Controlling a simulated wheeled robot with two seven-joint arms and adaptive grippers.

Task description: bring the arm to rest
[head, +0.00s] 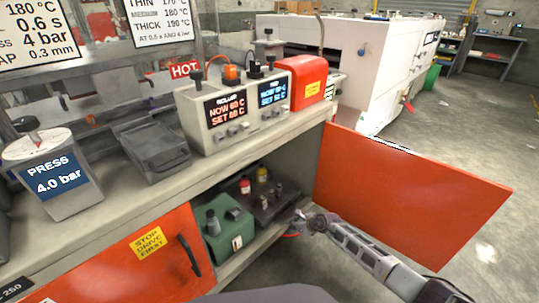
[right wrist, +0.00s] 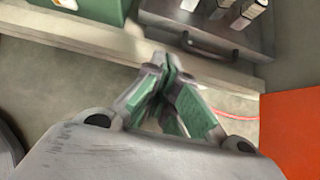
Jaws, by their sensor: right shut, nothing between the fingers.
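My right arm (head: 365,252) reaches in from the lower right in the head view. Its gripper (head: 298,222) is at the front edge of the open cabinet, between the cabinet and the open orange door (head: 410,195). In the right wrist view the green-padded fingers (right wrist: 170,75) are together with nothing between them. They appear over the floor, just short of the pale cabinet edge (right wrist: 75,36). My left gripper is not in view.
Inside the cabinet are a green box (head: 228,235) and a dark tray (head: 268,203) with small bottles. Above is a counter with a two-display controller (head: 235,105) and a press gauge (head: 55,180). Open floor (head: 460,145) lies right.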

